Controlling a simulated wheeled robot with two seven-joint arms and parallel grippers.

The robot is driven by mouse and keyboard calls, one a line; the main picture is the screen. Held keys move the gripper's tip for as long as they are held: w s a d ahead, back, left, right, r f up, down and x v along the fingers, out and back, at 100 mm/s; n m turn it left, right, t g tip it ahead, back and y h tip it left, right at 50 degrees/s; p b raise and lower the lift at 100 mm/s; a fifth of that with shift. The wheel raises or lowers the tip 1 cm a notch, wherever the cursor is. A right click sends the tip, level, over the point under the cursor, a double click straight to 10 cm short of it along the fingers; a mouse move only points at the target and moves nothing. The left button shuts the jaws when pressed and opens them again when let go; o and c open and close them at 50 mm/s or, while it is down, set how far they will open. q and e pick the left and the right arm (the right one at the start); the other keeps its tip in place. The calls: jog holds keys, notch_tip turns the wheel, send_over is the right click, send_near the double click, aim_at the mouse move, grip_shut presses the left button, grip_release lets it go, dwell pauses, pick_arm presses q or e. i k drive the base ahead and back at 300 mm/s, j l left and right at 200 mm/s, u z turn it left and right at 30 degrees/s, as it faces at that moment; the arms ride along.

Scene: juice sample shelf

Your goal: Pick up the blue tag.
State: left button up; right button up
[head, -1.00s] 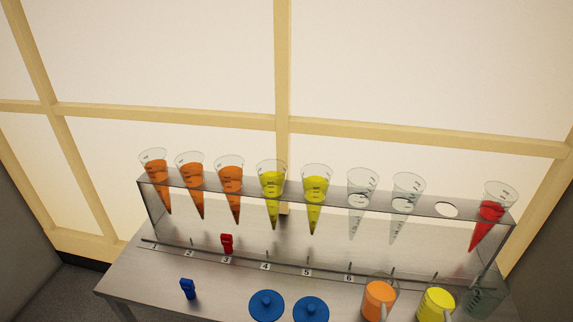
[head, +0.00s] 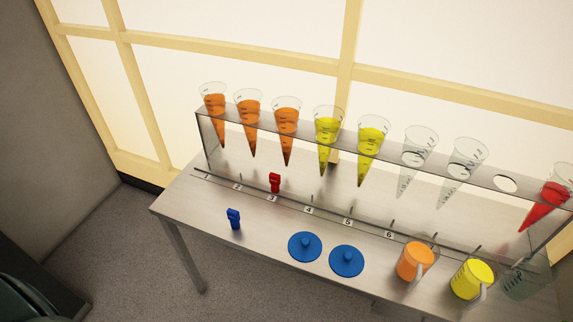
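The blue tag (head: 233,219) stands upright on the steel table, left of the blue lids and in front of the numbered strip. Nothing touches it. A similar red tag (head: 275,183) sits at the strip by number 3. Neither of my grippers shows in the head view.
A clear rack (head: 478,176) along the back of the table (head: 188,209) holds several cones with orange, yellow, red or no liquid. Two blue lids (head: 305,246) (head: 346,261), an orange jug (head: 414,261), a yellow jug (head: 471,280) and an empty clear jug (head: 524,281) stand to the right.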

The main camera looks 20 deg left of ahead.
aim_at(233, 216)
jog(key=u, duration=1.1)
